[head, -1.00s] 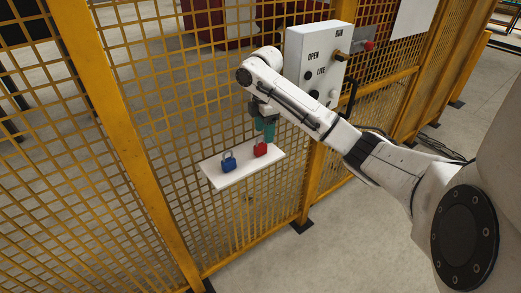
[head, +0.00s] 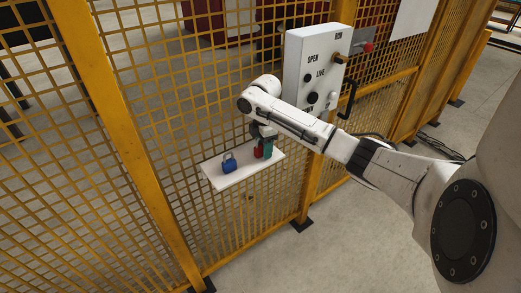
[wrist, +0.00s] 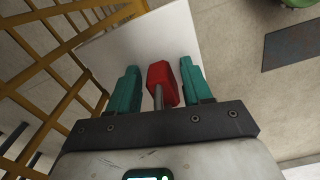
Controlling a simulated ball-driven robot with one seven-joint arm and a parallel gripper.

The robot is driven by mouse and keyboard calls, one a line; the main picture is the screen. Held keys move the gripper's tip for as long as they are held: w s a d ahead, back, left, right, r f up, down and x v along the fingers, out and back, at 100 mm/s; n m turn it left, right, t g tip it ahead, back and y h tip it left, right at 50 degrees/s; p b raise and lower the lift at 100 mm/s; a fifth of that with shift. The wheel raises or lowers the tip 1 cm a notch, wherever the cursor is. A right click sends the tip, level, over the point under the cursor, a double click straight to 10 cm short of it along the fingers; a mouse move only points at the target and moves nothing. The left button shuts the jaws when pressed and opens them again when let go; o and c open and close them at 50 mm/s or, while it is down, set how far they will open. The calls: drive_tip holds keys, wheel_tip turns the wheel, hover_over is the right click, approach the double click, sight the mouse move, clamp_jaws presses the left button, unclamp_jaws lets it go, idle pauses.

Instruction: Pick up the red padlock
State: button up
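The red padlock (wrist: 161,83) is on the white shelf (wrist: 130,40), and in the wrist view it lies between the two green fingers of my gripper (wrist: 167,85). A gap shows on the left between the padlock and that finger; the right finger is closer to it. My gripper is open around the padlock. In the head view the red padlock (head: 258,152) is partly hidden by my gripper (head: 265,149). A blue padlock (head: 229,164) stands upright on the white shelf (head: 222,181), left of the red one.
The shelf is mounted on a yellow mesh fence (head: 130,120). A white control box (head: 312,62) with knobs and a black handle (head: 348,99) is fixed to the fence above and right of the shelf. Open floor lies below.

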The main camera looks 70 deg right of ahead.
clamp_jaws()
drive_tip(key=shift+r, duration=0.15)
idle(0.4)
